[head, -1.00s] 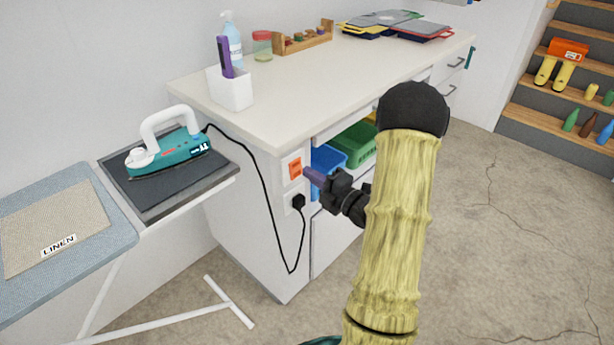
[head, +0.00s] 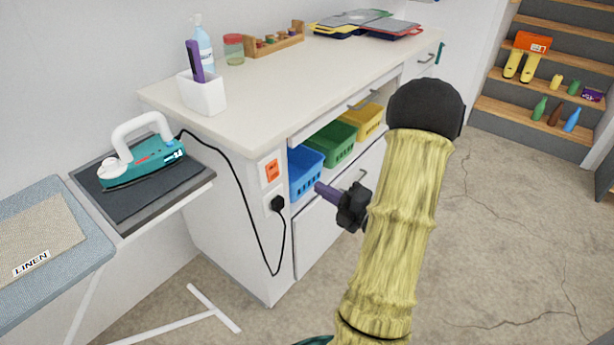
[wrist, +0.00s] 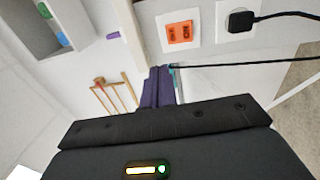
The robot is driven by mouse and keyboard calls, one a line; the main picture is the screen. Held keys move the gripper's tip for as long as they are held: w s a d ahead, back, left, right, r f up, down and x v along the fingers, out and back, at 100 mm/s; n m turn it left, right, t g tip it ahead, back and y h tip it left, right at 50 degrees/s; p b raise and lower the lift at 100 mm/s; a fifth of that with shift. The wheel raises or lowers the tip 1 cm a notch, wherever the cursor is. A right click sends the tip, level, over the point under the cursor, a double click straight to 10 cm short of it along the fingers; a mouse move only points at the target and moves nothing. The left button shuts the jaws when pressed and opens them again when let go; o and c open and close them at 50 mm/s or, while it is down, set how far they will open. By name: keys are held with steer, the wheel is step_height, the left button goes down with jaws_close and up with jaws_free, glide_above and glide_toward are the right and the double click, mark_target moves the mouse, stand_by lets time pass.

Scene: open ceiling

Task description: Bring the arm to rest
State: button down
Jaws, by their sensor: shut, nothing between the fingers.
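My gripper (head: 321,188) shows in the head view with its purple fingertips together and nothing between them. It is held in the air in front of the cabinet, near the blue bin and to the right of the black plug. My yellow bamboo-textured arm hides part of the cabinet front. In the wrist view my gripper (wrist: 160,72) has its purple fingers closed, just below the orange switch (wrist: 180,32). The same switch shows in the head view (head: 272,171) on the cabinet's end panel.
A teal iron (head: 145,163) stands on a dark rest beside the ironing board (head: 85,262). Its cord runs to the plug (head: 277,203). Blue (head: 305,172), green (head: 335,143) and yellow (head: 364,119) bins fill the cabinet shelf. Open floor lies to the right.

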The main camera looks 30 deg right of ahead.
steer(key=shift+w, duration=0.1)
steer(key=w+a+f+m+g+h, duration=0.4)
steer(key=w+a+m+g+h, duration=0.25)
steer(key=m, duration=0.35)
steer(key=s+a+m+g, duration=0.9)
steer(key=s+a+m, duration=0.35)
steer(key=a, duration=0.25)
steer(key=w+p+v, duration=0.3)
steer(key=p+v, duration=1.1)
steer(key=w+r+p+v, duration=0.1)
steer(key=w+p+v, duration=0.2)
steer(key=p+v, duration=1.1)
steer(key=shift+s+d+r+n+p, duration=0.2)
steer(key=shift+s+d+n+p, duration=0.15)
steer(key=shift+d+p, duration=0.4)
